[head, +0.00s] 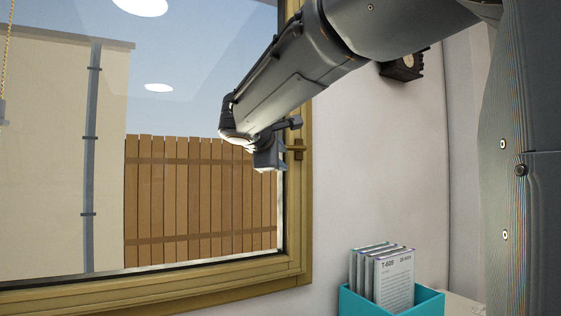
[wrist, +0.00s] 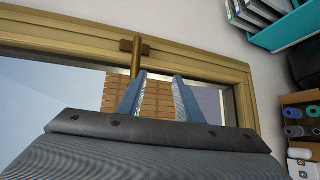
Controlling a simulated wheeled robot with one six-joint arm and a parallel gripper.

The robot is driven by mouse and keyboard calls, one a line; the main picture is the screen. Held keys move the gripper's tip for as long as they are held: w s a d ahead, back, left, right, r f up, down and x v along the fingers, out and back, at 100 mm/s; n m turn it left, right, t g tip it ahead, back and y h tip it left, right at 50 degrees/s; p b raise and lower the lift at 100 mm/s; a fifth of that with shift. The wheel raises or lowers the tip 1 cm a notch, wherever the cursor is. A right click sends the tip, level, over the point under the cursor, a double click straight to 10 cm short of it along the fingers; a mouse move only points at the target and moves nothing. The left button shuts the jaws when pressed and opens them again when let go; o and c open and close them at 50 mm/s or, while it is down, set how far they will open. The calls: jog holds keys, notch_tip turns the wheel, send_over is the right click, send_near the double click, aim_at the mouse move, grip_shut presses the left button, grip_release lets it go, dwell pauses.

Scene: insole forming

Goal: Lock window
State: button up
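The window has a wooden frame (head: 297,220), which also shows in the wrist view (wrist: 205,62). Its brass-brown handle (head: 298,150) is on the right side of the frame and points left, roughly level, in the head view. In the wrist view the handle (wrist: 136,58) reaches from its mount toward my left finger. My gripper (head: 279,160) is close to the handle, in front of the glass. Its fingers (wrist: 161,76) are apart with nothing between them. The handle lies beside the left fingertip; I cannot tell whether they touch.
A teal box (head: 425,300) with several upright booklets (head: 394,279) stands low at the right. A small dark clock-like object (head: 403,66) is on the wall. A brown organizer (wrist: 300,102) with rolls is at the right of the wrist view. A fence (head: 190,200) shows through the glass.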

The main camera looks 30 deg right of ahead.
aim_at(289, 148)
jog(key=shift+t+h, duration=0.4)
jog(key=shift+h, duration=0.1)
jog(key=r, duration=0.2)
jog(key=w+d+r, duration=0.1)
jog(key=r, duration=0.1)
jog(key=shift+w, duration=0.1)
jog(key=p+x, duration=0.2)
jog(key=x, duration=0.5)
jog(key=shift+f, duration=0.1)
grip_shut()
